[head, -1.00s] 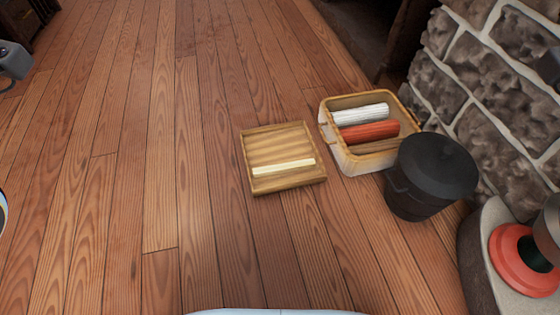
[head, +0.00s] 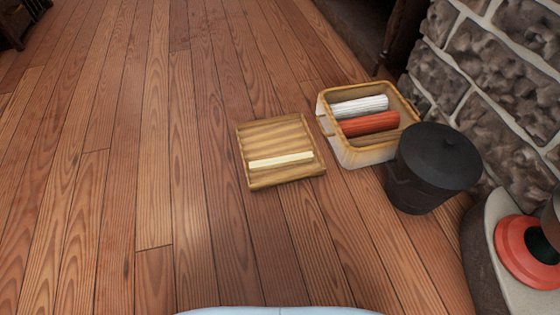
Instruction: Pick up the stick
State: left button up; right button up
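A pale cream stick (head: 281,160) lies across a shallow ridged wooden tray (head: 272,134) on the floor, near the tray's front edge. To its right, a wooden-rimmed box (head: 346,157) holds a white roll (head: 360,106) and a red roll (head: 370,124). Neither of my grippers shows in the head view.
A black lidded pot (head: 436,165) stands against the box's right side. A stone wall (head: 495,65) rises at the right. A red ring-shaped thing (head: 527,250) sits on a grey block at the lower right. The plank floor (head: 120,190) is clear on the left.

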aim_at(295, 159)
jog(key=i+j+z, duration=0.15)
jog(key=j, duration=0.2)
jog(key=i+j+z, duration=0.15)
jog(key=j, duration=0.2)
jog(key=i+j+z, duration=0.15)
jog(key=j, duration=0.2)
jog(key=i+j+z, duration=0.15)
jog(key=j, duration=0.2)
jog(key=j+z, duration=0.15)
jog(key=j, duration=0.25)
jog(key=i, duration=0.05)
